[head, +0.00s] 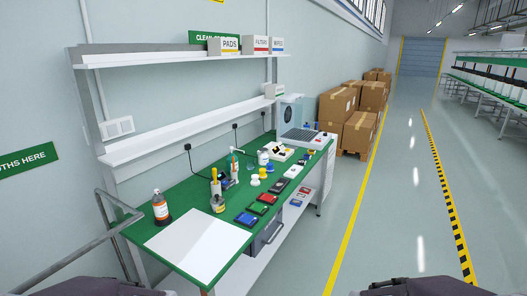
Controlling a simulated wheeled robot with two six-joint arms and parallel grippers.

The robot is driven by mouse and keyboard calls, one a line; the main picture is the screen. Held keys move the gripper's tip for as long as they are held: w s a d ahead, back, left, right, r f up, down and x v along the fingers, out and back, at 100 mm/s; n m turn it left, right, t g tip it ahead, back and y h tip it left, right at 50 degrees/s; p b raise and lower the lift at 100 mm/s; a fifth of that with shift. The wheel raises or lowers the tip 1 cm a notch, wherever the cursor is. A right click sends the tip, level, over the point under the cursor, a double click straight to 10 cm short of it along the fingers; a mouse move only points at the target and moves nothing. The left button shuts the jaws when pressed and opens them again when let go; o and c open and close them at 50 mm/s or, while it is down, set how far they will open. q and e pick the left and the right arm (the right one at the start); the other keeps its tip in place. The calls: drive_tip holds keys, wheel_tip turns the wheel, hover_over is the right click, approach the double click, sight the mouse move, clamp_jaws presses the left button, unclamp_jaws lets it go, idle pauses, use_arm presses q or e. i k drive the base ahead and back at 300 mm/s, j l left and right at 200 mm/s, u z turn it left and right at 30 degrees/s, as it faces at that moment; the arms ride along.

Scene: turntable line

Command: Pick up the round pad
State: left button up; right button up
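I cannot make out the round pad for certain. Small white and yellow round items (255,181) stand near the middle of the green bench (185,262), too small to identify. A white box labelled PADS (229,46) sits on the upper shelf. Neither gripper shows. Only dark parts of my own arms show at the bottom left and bottom right edges, away from the bench items.
An orange-brown bottle (161,207) and a white sheet (196,247) are at the bench's near end. Several coloured trays (256,208) line its front edge. Cardboard boxes (358,134) stand beyond the bench. The floor to the right is clear.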

sight(262, 176)
drive_tip(key=i+l+u, duration=0.15)
drive_tip(key=i+l, duration=0.15)
drive_tip(key=i, duration=0.2)
drive_tip(key=i+l+u, duration=0.1)
drive_tip(key=i+l, duration=0.3)
drive_tip(key=i+l+u, duration=0.15)
drive_tip(key=i+l, duration=0.25)
drive_tip(key=i, duration=0.15)
drive_tip(key=i+l+u, duration=0.15)
drive_tip(key=i+l, duration=0.3)
drive_tip(key=i+l+u, duration=0.15)
drive_tip(key=i+l, duration=0.3)
drive_tip(key=i+l+u, duration=0.1)
drive_tip(key=i+l, duration=0.3)
drive_tip(key=l, duration=0.25)
drive_tip(key=i+l+u, duration=0.15)
drive_tip(key=i+l, duration=0.2)
drive_tip(key=l, duration=0.25)
